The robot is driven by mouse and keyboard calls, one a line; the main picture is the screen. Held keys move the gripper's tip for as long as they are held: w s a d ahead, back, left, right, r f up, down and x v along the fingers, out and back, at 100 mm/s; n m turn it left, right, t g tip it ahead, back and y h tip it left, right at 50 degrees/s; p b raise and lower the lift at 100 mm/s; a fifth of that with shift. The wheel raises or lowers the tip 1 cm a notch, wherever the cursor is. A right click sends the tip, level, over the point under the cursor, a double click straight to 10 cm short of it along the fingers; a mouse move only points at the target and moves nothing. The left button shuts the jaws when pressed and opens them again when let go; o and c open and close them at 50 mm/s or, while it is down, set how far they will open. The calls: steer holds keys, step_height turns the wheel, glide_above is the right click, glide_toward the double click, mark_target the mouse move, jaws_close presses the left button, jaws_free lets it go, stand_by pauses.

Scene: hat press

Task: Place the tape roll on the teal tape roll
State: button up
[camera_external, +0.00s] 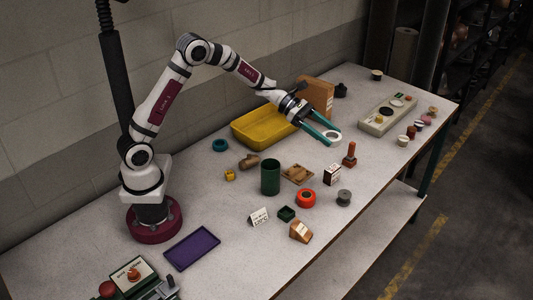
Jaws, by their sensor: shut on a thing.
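A white tape roll (335,135) is between the teal fingertips of my gripper (333,137), and the jaws are shut on it. My gripper reaches over the back right of the table, just right of the yellow tray. I cannot tell from this view how far the roll is above the table. The teal tape roll (220,145) lies flat on the table, left of the yellow tray and well to the left of my gripper. Its top looks bare.
The yellow tray (250,137) and a cardboard box (316,94) stand near my gripper. A green cylinder (270,177), an orange-red roll (306,198), a red-handled stamp (350,154) and several small items are in front. The purple tray (191,248) lies front left.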

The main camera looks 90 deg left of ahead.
steer(key=s+d+f+m+g+h, duration=0.4)
steer(key=s+d+m+g+h, duration=0.1)
steer(key=d+m+g, duration=0.2)
steer(key=s+a+f+m+g+y, duration=0.1)
steer(key=s+f+m+g+y, duration=0.2)
steer(key=s+m+g, duration=0.5)
steer(key=s+a+f+m+g+y, duration=0.1)
steer(key=s+f+m+g+y, duration=0.1)
steer(key=s+m+g, duration=0.65)
steer(key=s+a+r+m+y, duration=0.2)
steer(key=s+a+m+y, duration=0.55)
steer(key=a+y, duration=0.25)
steer(key=w+a+r+m+t+y, duration=0.2)
steer(key=a+r+m+t+y, duration=0.1)
steer(key=a+r+m+y, duration=0.65)
steer(key=n+h, duration=0.2)
steer(key=h, duration=0.1)
glide_above(222, 145)
step_height(222, 145, down, 19)
steer(key=shift+w+r, duration=0.1)
steer(key=shift+a+f, duration=0.15)
steer(key=shift+f, duration=1.9)
steer(key=shift+f, duration=0.15)
